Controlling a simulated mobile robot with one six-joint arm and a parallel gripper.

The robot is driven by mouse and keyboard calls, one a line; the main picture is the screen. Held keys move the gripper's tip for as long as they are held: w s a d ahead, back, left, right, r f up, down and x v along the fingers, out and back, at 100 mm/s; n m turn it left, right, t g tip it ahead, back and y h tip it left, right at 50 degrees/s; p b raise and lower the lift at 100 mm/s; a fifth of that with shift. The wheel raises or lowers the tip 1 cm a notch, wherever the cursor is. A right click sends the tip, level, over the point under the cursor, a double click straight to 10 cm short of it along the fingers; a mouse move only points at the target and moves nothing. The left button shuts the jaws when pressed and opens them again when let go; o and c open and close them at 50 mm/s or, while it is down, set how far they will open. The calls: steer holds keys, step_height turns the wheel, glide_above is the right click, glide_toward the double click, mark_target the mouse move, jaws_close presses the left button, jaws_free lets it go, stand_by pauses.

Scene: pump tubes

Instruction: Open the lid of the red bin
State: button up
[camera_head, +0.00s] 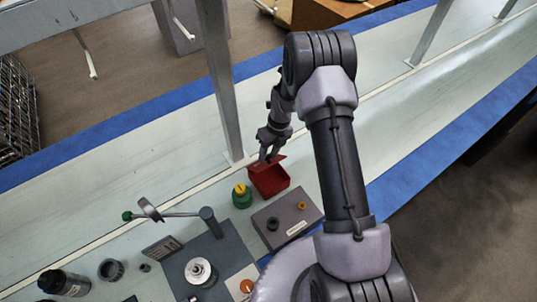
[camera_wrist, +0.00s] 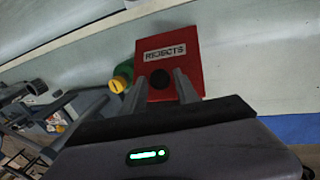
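The red bin (camera_head: 270,183) stands on the bench in the head view. Its lid (camera_head: 279,160) appears tilted up from the bin at the far side, though the small view leaves the angle unclear. My gripper (camera_head: 267,155) is at the lid.
A green container with a yellow top (camera_head: 241,195) stands close left of the bin. A grey box with small knobs (camera_head: 288,222) is just in front. A metal post (camera_head: 222,85) rises behind the bin. The bench to the far left (camera_head: 100,170) is clear.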

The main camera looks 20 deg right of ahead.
jaws_close()
stand_by(1.4)
